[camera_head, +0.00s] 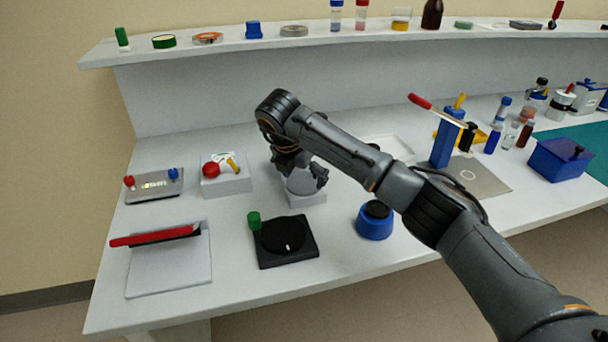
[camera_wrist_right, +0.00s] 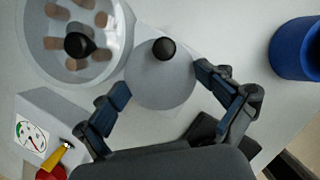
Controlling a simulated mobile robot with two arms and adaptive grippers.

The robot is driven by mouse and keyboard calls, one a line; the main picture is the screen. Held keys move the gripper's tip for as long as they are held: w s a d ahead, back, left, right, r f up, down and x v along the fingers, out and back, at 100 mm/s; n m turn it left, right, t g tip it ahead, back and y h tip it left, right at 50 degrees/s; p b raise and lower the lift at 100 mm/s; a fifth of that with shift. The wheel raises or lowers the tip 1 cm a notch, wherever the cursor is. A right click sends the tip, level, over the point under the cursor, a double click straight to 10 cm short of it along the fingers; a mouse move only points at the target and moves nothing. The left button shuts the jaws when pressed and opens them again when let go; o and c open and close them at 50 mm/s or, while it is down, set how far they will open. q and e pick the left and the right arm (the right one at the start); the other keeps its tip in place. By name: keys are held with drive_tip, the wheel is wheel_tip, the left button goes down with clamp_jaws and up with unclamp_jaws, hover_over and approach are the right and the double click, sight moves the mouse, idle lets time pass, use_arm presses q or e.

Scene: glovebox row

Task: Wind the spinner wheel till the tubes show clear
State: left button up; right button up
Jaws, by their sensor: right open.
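The spinner's round clear drum (camera_wrist_right: 118,50) shows at the upper left of the right wrist view. Inside it several brownish tubes (camera_wrist_right: 53,43) stand around a dark central knob. The grey spinner wheel (camera_wrist_right: 160,85), with a black knob (camera_wrist_right: 164,48) near its far rim, lies beside the drum. My right gripper (camera_wrist_right: 162,82) is open, its fingers on either side of the wheel; contact cannot be told. In the head view my right gripper (camera_head: 303,177) hangs over the spinner's white base (camera_head: 310,200) and hides much of the drum. My left gripper is out of view.
A gauge box (camera_head: 228,184) with red and yellow parts stands left of the spinner. A black plate with a dial (camera_head: 290,252) lies in front, and a blue round container (camera_head: 375,225) stands to the right. A shelf runs along the back.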

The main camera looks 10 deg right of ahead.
drive_tip(key=shift+r, duration=0.35)
drive_tip(key=shift+a+r, duration=0.1)
drive_tip(key=shift+r, duration=0.1)
drive_tip(key=v, duration=1.1)
drive_tip(key=shift+s+r, duration=0.2)
